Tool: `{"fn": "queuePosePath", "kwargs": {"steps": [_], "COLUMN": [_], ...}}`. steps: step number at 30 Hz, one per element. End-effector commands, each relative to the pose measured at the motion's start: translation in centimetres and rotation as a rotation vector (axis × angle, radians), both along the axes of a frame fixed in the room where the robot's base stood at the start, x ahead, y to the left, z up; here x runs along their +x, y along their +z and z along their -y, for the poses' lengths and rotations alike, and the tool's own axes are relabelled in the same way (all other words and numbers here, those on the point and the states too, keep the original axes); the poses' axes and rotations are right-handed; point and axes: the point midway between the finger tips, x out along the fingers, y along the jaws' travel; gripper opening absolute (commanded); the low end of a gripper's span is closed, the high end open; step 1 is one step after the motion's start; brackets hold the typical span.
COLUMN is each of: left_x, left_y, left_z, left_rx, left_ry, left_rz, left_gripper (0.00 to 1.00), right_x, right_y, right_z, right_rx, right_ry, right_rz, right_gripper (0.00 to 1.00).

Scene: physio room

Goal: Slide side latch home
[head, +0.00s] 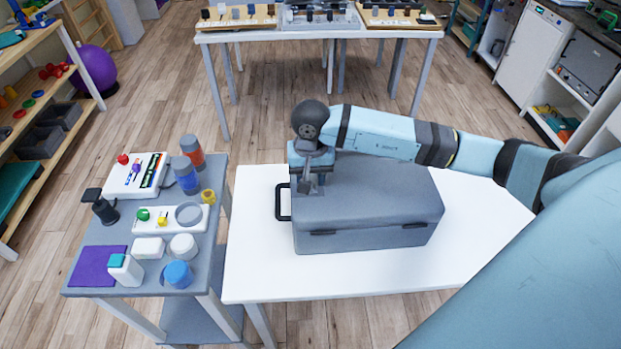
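A closed grey case (375,200) sits on a white table (262,275). A black handle (281,202) stands out from its left side, and two dark latches (322,232) show along its front edge. No side latch can be made out; the left side of the case is mostly turned from view. My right arm comes in from the right over the case. My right gripper (312,185) points down at the case's left end, above or against the lid edge. Its fingers are small and dark, so their opening is unclear. My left gripper is out of view.
A grey side table (140,305) at the left holds bottles, jars, a purple cloth (97,266) and small boards. A bench (320,33) with trays stands at the back. The white table's front and right parts are clear.

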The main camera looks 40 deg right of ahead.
Motion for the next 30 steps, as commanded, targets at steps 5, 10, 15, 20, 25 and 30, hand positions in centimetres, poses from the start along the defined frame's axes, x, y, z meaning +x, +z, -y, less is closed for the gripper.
{"fn": "queuePosePath", "kwargs": {"steps": [5,10,15,20,25,30], "left_x": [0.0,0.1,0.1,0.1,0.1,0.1], "left_y": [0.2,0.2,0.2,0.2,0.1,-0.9], "left_z": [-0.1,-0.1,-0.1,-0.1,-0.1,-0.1], "left_rx": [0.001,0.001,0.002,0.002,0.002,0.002], "left_ry": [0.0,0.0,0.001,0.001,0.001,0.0], "left_rz": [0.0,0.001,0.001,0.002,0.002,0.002], "left_gripper": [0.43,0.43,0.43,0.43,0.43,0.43], "right_x": [0.0,0.0,0.0,0.0,0.0,0.6], "right_y": [-1.4,-1.6,-1.6,-1.6,-1.6,-1.8], "right_z": [0.0,0.0,0.0,0.0,0.0,-1.0], "right_rx": [-0.001,0.0,0.0,0.0,0.0,0.002], "right_ry": [-0.001,0.0,0.0,0.0,0.0,0.001], "right_rz": [-0.001,0.0,0.0,0.0,0.0,0.002], "right_gripper": [0.38,0.38,0.31,0.0,0.0,0.0]}}
